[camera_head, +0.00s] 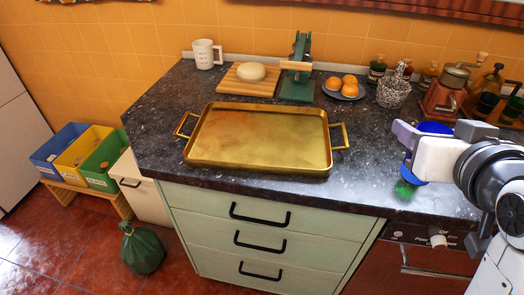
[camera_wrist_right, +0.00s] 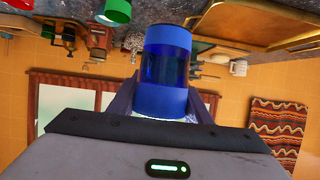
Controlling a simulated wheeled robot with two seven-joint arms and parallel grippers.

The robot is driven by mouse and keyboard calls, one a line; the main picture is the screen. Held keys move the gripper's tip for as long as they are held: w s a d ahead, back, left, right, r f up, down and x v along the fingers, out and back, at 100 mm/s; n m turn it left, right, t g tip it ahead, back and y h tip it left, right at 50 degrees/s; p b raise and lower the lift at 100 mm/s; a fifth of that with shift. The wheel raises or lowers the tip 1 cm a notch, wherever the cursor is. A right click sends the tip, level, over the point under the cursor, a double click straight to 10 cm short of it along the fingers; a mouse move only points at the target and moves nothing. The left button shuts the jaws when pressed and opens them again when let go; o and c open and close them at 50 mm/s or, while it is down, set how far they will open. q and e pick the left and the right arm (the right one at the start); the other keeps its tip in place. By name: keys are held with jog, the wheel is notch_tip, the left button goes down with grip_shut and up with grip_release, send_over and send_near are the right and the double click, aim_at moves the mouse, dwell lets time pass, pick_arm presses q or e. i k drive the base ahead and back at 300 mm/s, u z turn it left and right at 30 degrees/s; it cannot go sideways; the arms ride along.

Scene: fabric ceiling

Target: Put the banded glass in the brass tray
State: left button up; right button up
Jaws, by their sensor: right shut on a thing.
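The banded glass (camera_wrist_right: 167,70) is dark blue with lighter blue bands at both ends. It sits between the two fingers of my right gripper (camera_wrist_right: 163,103), which is shut on it. In the head view my right gripper (camera_head: 410,150) is above the front right of the counter, with blue parts of the glass (camera_head: 436,128) showing around it and the rest hidden. The brass tray (camera_head: 258,165) lies empty on the counter, left of the gripper and apart from it. It also shows at the upper right of the wrist view (camera_wrist_right: 228,18). My left gripper is not in view.
A green object (camera_head: 403,190) stands on the counter just below my right gripper, partly hidden. Behind are a plate of oranges (camera_head: 343,90), a wire cup (camera_head: 393,92), a green press (camera_head: 298,70), a board with dough (camera_head: 248,78) and a mug (camera_head: 206,54). A grinder (camera_head: 444,92) stands back right.

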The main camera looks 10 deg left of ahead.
aim_at(223, 133)
jog(key=u, duration=0.35)
jog(key=k, duration=0.85)
jog(key=u, duration=1.35)
jog(key=i, duration=1.3)
jog(key=z, duration=0.6)
jog(key=i, duration=0.85)
jog(key=z, duration=1.3)
jog(key=i, duration=0.15)
